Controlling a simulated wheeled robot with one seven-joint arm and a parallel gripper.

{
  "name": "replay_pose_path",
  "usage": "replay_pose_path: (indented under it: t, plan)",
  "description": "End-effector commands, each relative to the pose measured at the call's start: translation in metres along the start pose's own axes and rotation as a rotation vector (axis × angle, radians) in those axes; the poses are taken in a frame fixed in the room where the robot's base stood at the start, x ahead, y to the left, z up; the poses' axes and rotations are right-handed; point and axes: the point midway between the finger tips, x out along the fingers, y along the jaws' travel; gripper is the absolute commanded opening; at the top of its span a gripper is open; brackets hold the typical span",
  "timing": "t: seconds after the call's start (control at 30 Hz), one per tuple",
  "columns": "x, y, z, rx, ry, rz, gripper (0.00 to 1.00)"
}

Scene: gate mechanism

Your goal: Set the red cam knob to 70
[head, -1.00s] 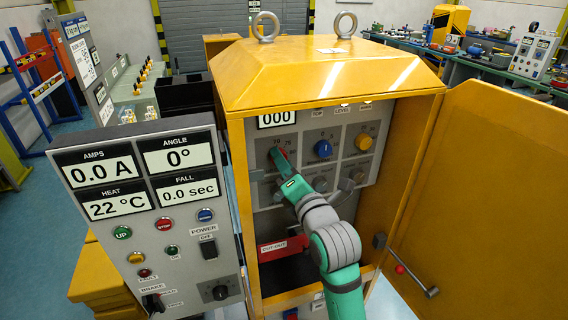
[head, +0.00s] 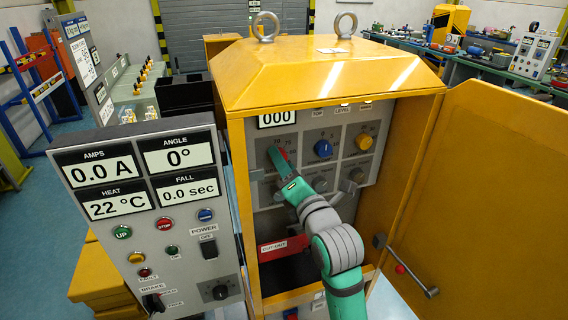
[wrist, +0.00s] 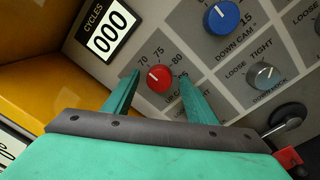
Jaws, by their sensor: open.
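The red cam knob (wrist: 159,78) is on the grey panel (wrist: 222,62) inside the yellow cabinet, below the scale marks 70, 75 and 80. Its white pointer line points up and left, between 70 and 75 as far as I can tell. My gripper (wrist: 158,88) is open, with one green finger on each side of the knob; I cannot tell whether the fingers touch it. In the head view my gripper (head: 280,158) covers much of the red knob (head: 284,154).
A blue knob (wrist: 222,17) is to the right of the red one, with a grey loose/tight knob (wrist: 263,75) below it. A yellow knob (head: 364,141) is further right. The cabinet door (head: 480,190) stands open at right. A red cut-out lever (head: 283,247) is below.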

Motion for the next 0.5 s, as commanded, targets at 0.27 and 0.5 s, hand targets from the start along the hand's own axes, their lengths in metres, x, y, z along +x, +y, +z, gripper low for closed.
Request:
replay_pose_path:
  t: [0.27, 0.5]
  plan:
    - [-0.049, -0.001, 0.001, 0.002, -0.004, 0.000, 0.52]
    - [-0.087, -0.001, 0.000, 0.002, -0.002, 0.000, 0.52]
